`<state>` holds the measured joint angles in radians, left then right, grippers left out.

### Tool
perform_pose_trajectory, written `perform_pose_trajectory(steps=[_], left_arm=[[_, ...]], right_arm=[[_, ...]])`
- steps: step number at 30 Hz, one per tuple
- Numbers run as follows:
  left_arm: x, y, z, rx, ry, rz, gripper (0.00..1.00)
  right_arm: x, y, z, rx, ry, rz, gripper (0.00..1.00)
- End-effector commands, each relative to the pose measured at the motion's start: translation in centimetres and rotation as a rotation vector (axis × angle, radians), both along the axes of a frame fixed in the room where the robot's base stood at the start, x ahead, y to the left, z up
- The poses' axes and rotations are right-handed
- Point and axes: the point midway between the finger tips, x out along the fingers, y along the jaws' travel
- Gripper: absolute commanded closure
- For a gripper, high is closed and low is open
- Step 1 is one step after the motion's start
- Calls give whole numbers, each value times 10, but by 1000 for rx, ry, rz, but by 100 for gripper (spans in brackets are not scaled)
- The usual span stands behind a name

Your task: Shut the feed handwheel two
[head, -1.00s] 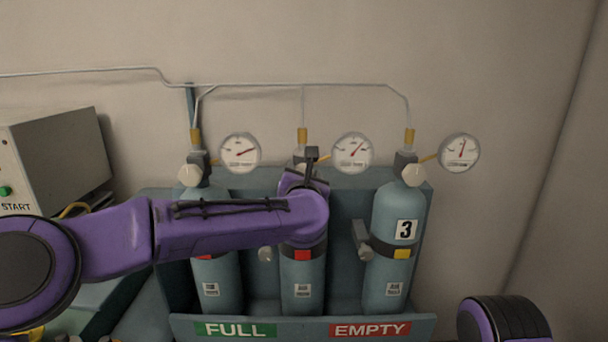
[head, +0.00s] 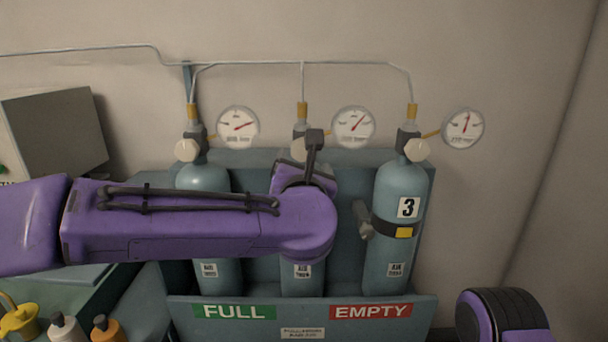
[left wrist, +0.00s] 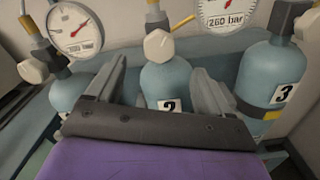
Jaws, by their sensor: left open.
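Feed handwheel two is the pale faceted knob (left wrist: 158,45) on top of cylinder 2 (left wrist: 165,82). In the head view the handwheel (head: 298,149) is partly hidden behind my left gripper (head: 314,145). In the left wrist view that gripper (left wrist: 159,66) is open and empty. Its two grey fingers stand apart, one to each side of cylinder 2's neck in the picture, with the handwheel between and beyond their tips. I see no contact with it. In the head view my arm hides much of cylinder 2. My right gripper is not in view.
Cylinder 1 (head: 203,178) and cylinder 3 (head: 398,255) stand on either side in the rack (head: 305,313), each with its own pale knob. Round gauges (head: 353,126) and thin pipes are above. A grey box (head: 50,135) and bottles (head: 68,328) are at the left.

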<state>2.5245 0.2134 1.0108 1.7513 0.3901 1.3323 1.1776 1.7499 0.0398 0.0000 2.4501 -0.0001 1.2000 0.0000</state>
Motion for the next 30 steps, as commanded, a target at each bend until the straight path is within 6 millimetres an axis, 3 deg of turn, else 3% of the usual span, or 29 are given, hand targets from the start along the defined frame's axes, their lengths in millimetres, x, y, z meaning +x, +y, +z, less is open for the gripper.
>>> perform_pose_trajectory(steps=[8,11,16,20,23,30], left_arm=[[-2,0,1,0,0,0,19],[-2,-1,9,4,-10,5,19],[1,1,-8,-327,-4,5,19],[3,1,-11,-502,0,1,19],[13,1,-8,-528,0,2,19],[66,1,-6,-526,1,3,19]], right_arm=[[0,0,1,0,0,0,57],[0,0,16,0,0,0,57],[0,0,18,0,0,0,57],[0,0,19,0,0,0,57],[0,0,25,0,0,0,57],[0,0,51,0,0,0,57]])
